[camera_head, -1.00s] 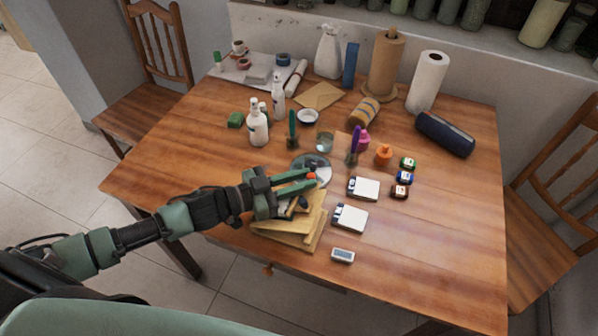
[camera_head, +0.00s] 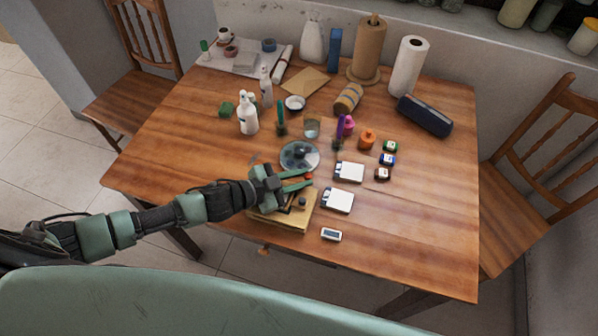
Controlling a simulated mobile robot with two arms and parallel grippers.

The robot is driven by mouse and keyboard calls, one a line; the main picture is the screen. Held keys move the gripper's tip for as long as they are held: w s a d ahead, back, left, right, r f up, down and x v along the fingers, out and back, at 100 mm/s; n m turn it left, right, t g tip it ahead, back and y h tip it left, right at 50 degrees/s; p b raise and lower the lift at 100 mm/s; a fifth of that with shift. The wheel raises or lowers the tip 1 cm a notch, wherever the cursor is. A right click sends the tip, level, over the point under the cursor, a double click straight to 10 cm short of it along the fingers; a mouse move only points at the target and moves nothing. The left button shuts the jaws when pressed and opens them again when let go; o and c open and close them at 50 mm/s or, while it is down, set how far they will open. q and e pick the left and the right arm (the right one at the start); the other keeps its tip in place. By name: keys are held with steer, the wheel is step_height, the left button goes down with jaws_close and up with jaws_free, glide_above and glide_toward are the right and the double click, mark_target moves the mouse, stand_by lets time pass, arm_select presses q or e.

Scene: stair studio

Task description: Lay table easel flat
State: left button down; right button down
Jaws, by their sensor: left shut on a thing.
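The wooden table easel (camera_head: 294,219) lies low and looks nearly flat near the table's front edge, left of centre. My left gripper (camera_head: 300,182) is over its far side, with its green fingers pointing right. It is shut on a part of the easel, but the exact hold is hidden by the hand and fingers. Dark parts and a small red knob show by the fingertips. My right gripper is not in view.
A round glass plate (camera_head: 286,157) sits just behind the easel. White boxes (camera_head: 338,201) and a small grey device (camera_head: 331,235) lie to its right. Bottles, jars and rolls stand farther back. The table's right front (camera_head: 425,240) is clear.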

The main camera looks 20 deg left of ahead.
arm_select(q)
steer(key=shift+f, duration=0.1)
stand_by(0.5)
steer(key=c, duration=1.6)
jaws_free()
steer(key=b+v, duration=0.1)
steer(key=v, duration=0.5)
steer(key=shift+s+a, duration=0.25)
steer(key=shift+s+a+r, duration=0.3)
steer(key=shift+s+r, duration=0.05)
steer(key=shift+r, duration=0.05)
